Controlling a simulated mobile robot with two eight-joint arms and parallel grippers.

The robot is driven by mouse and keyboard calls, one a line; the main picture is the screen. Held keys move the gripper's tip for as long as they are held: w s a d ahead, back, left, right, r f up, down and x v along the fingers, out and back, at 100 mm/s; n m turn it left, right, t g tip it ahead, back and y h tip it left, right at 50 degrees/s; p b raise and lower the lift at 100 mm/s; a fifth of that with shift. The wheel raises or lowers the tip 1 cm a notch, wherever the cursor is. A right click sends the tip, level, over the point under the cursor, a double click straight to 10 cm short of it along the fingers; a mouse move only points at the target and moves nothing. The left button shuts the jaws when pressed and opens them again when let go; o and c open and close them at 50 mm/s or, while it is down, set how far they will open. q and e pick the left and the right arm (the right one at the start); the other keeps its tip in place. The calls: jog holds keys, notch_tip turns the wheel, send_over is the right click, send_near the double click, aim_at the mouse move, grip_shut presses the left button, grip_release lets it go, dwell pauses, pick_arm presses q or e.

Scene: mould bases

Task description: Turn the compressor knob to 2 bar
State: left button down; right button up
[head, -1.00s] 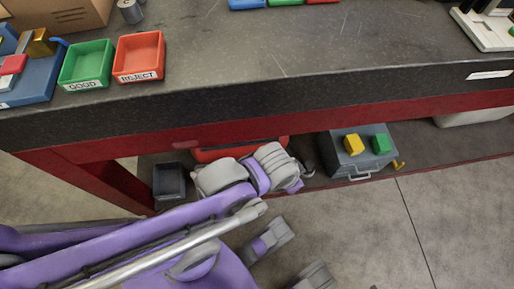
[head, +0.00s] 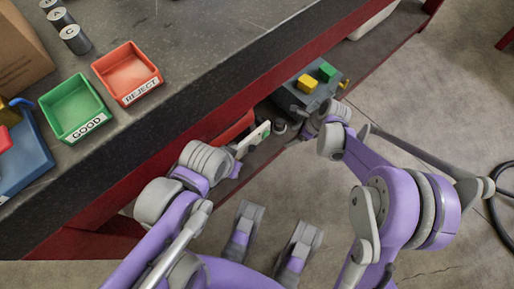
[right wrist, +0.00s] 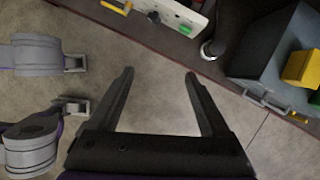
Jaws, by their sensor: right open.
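The compressor seems to be the red unit (head: 232,131) under the bench in the head view, mostly hidden by the bench edge and my left arm. A pale panel (head: 248,141) stands at its right end. In the right wrist view the panel (right wrist: 175,12) is at the top, with a small dark round part (right wrist: 153,17) that may be the knob and a green part (right wrist: 184,30). The scale is unreadable. My right gripper (right wrist: 160,73) is open and empty, apart from the panel. In the head view its fingers are hidden. My left gripper's fingers do not show.
A grey-blue box (head: 291,99) with a yellow block (head: 308,84) and a green block (head: 327,72) stands right of the panel. A small round grey object (right wrist: 211,50) is between them. The bench edge (head: 190,118) overhangs. Open floor (head: 420,110) lies to the right.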

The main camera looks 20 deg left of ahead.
aim_at(253, 149)
jog(key=a+f+m+b, duration=0.1)
jog(key=a+f, duration=0.3)
jog(key=f, duration=0.2)
jog(key=s+a+f+m+g, duration=0.1)
jog(key=a+f+m, duration=0.1)
jog(key=a+f, duration=0.3)
jog(key=s+a+f+m+y+b, duration=0.1)
jog(key=a+f, duration=0.3)
jog(key=f, duration=0.5)
jog(key=shift+s+a+f+m+g+b, duration=0.2)
jog(key=shift+a+m+g+b, duration=0.15)
jog(key=shift+m, duration=0.25)
jog(key=shift+r, duration=0.1)
grip_shut()
jog(key=shift+s+a+r+n+t+h+p, duration=0.15)
jog(key=shift+t+h+p, duration=0.15)
jog(key=shift+t+p, duration=0.3)
jog(key=shift+s+n+t+h+p, duration=0.15)
jog(key=shift+t+h+p, duration=0.15)
jog(key=shift+t+p, duration=0.25)
jog(key=shift+s+a+n+t+h+p, duration=0.1)
jog(key=shift+n+t+h+p, duration=0.2)
jog(key=shift+t, duration=0.6)
jog(key=shift+s+n+t+h+p, duration=0.15)
jog(key=shift+t+h, duration=0.25)
jog(key=shift+t, duration=0.5)
jog(key=shift+w, duration=0.15)
